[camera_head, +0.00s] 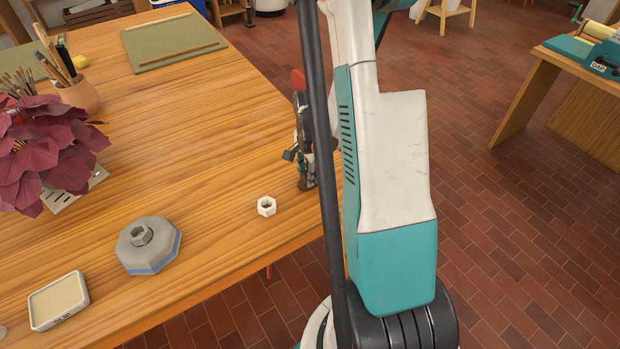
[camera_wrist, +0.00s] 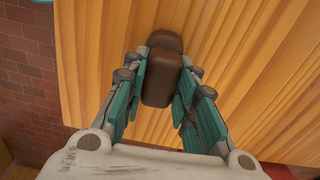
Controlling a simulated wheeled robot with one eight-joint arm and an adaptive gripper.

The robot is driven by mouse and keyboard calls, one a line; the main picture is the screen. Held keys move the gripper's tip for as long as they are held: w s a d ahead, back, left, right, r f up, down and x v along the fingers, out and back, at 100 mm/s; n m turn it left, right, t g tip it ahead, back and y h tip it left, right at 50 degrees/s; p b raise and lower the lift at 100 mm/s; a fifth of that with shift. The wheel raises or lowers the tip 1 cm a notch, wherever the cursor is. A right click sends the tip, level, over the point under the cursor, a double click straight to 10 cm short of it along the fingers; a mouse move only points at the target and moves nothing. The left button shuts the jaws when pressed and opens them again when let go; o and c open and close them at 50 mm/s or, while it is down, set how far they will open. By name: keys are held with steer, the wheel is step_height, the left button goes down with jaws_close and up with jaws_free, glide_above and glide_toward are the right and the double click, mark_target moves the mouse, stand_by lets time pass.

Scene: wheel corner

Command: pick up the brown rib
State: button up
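The brown rib (camera_wrist: 162,78) shows in the wrist view as a dark brown, round-edged block between the two fingers of my gripper (camera_wrist: 167,70). One finger is close along each side of it, and I cannot tell whether both pads press on it. Wood tabletop lies behind it. In the head view my gripper (camera_head: 303,150) is low at the table's right edge, partly behind my arm. The rib cannot be made out clearly there.
The wooden table (camera_head: 215,130) carries a white hexagonal piece (camera_head: 267,206) near my gripper, a grey octagonal block (camera_head: 147,246), a shallow tray (camera_head: 58,301), a dark red plant (camera_head: 45,150), a tool pot (camera_head: 78,95) and a green mat (camera_head: 172,42). Another bench (camera_head: 535,95) stands right. Brick floor lies between.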

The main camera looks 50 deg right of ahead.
steer(key=shift+r, duration=0.15)
step_height(320, 180, up, 20)
steer(key=p, duration=0.7)
